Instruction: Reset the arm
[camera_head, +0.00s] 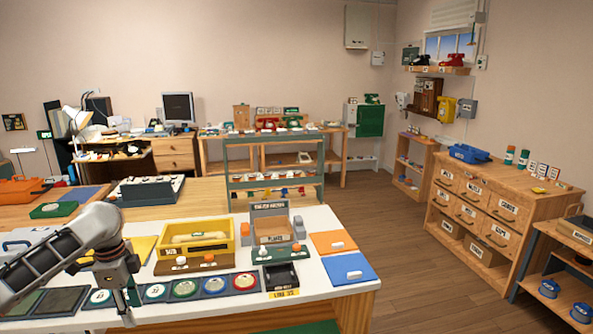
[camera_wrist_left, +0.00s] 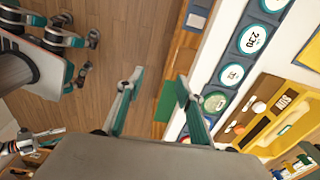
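My left arm comes in from the left in the head view, and its gripper (camera_head: 122,297) points down over the near left part of the white worktable (camera_head: 345,291). In the left wrist view the two green-padded fingers of the left gripper (camera_wrist_left: 155,92) stand apart with nothing between them. Beyond them are the wooden floor and the table's edge. The gripper hangs near a row of round number dials (camera_head: 185,289), which also shows in the wrist view (camera_wrist_left: 252,39). My right gripper is not seen in the head view.
A yellow bin (camera_head: 195,255) stands on a wooden board behind the dials. A small black tray (camera_head: 281,279), a blue mat (camera_head: 347,282) and an orange mat (camera_head: 322,250) lie to the right. A drawer cabinet (camera_head: 490,218) stands far right, with open floor (camera_head: 400,265) between.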

